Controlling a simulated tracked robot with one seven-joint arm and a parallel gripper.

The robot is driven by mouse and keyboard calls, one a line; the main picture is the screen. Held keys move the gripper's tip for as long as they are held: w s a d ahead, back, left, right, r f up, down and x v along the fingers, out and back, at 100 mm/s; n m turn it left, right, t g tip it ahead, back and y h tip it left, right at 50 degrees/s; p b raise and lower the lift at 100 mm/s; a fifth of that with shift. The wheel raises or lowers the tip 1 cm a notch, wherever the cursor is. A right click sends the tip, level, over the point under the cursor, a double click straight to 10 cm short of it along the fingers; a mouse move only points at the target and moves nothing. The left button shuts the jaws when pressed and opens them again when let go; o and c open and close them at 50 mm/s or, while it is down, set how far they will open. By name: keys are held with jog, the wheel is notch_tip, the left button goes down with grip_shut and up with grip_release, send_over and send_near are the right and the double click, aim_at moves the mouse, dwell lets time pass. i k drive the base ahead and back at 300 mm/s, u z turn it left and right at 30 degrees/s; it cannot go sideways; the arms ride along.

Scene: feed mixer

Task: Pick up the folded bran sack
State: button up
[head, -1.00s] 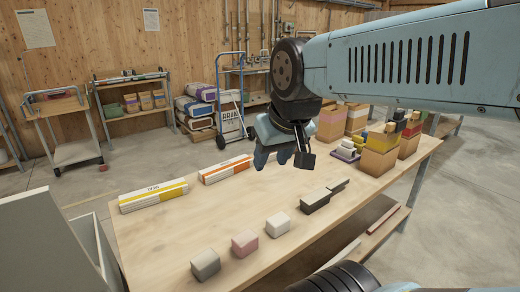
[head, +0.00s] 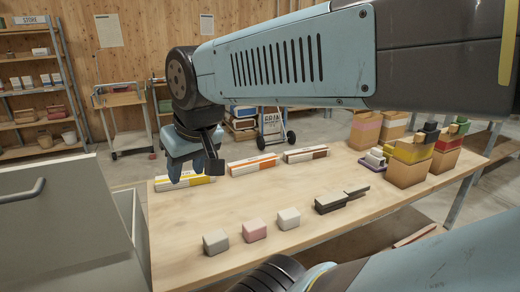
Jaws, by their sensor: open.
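Three flat white folded sacks lie in a row along the table's far edge: one with a yellow stripe (head: 200,181), one with an orange stripe (head: 252,165) and one with a brown stripe (head: 305,154). Their small print is unreadable, so I cannot tell which is the bran sack. My gripper (head: 186,172) is open and points down, with nothing between its fingers. In the head view it overlaps the yellow-striped sack and hides part of it. It looks above the sack; the exact gap is unclear.
Several small blocks, including a pink one (head: 254,230), line the table (head: 200,208) front. Cartons with colored blocks (head: 405,172) stand at the right end. A grey cabinet (head: 60,225) is at left. A hand truck (head: 288,138) stands behind.

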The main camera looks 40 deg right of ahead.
aim_at(297, 156)
jog(key=u, duration=0.4)
jog(key=k, duration=1.35)
jog(key=z, duration=1.55)
jog(key=i, duration=1.65)
